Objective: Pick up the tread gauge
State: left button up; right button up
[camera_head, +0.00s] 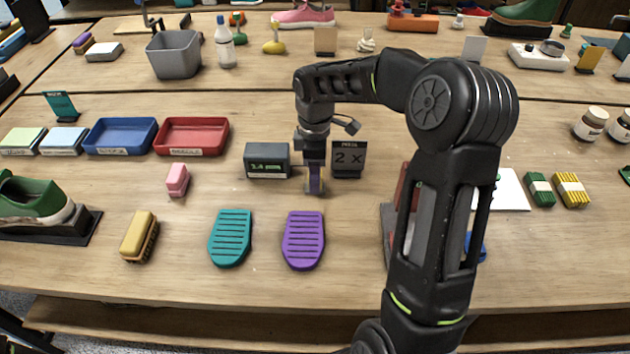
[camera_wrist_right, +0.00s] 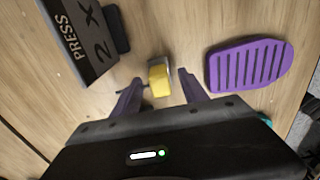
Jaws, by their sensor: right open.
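A small yellow block with a grey metal end (camera_wrist_right: 159,80), likely the tread gauge, lies on the table in the right wrist view. My right gripper (camera_wrist_right: 159,77) is open, with one purple finger on each side of it and gaps showing. In the head view my right gripper (camera_head: 315,188) points down at the table, in front of the "PRESS 2 x" sign, and hides the block. A dark grey box with a green display (camera_head: 267,161) stands just left of the gripper. My left gripper is not in view.
The black "PRESS 2 x" sign (camera_head: 349,159) stands close behind the gripper. A purple sole (camera_head: 303,240) and a teal sole (camera_head: 231,238) lie in front. A pink block (camera_head: 177,180) and a brush (camera_head: 139,237) lie left. My right arm covers part of the table at right.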

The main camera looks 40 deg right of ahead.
grip_shut()
dwell(0.4)
